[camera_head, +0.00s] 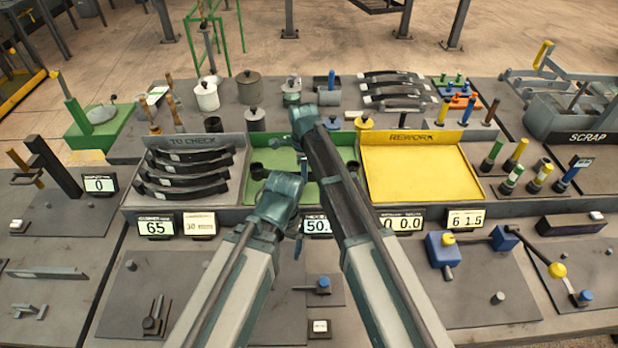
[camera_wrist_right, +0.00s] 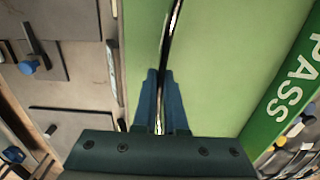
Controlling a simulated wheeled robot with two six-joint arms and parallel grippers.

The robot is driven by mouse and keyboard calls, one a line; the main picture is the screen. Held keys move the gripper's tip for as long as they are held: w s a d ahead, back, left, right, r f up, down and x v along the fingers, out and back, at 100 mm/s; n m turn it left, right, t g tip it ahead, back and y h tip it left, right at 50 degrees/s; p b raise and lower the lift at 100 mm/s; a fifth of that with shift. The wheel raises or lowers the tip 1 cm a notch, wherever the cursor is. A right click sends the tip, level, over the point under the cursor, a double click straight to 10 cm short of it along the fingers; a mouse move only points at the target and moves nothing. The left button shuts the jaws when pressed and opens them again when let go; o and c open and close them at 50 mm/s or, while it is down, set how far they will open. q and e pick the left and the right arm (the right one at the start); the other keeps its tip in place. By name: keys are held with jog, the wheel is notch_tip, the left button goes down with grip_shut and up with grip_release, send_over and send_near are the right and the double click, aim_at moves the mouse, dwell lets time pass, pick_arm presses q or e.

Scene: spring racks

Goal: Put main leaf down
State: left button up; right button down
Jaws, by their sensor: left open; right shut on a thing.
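In the right wrist view, my right gripper (camera_wrist_right: 161,128) is shut on a thin dark leaf (camera_wrist_right: 171,40), seen edge-on, over the green tray (camera_wrist_right: 215,60) marked PASS. I cannot tell whether the leaf touches the tray floor. In the head view the green tray (camera_head: 340,152) is in the middle, mostly covered by my arms. My left gripper (camera_head: 283,187) is at the tray's front left, open; its fingers are hard to make out. My right gripper's fingers are hidden there behind its arm. Dark bits show in the tray beside the arms.
The grey TO CHECK tray (camera_head: 236,187) left of the green tray holds several dark bowed leaves (camera_head: 187,172). The yellow REWORK tray (camera_head: 420,172) on the right is empty. Canisters and small tools stand behind. Number displays (camera_head: 156,228) line the front edge. A SCRAP bin (camera_head: 585,137) stands far right.

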aim_at(303, 189)
jog(key=shift+w+a+f+b, duration=0.1)
jog(key=shift+f+b, duration=0.75)
jog(key=shift+f, duration=0.05)
jog(key=shift+w+a+f+b, duration=0.1)
jog(key=shift+f+b, duration=0.75)
jog(key=shift+f, duration=0.15)
jog(key=c, duration=1)
grip_release()
notch_tip(303, 189, up, 12)
jog(key=p, duration=1.2)
jog(key=shift+r, duration=0.25)
jog(key=shift+f, duration=0.1)
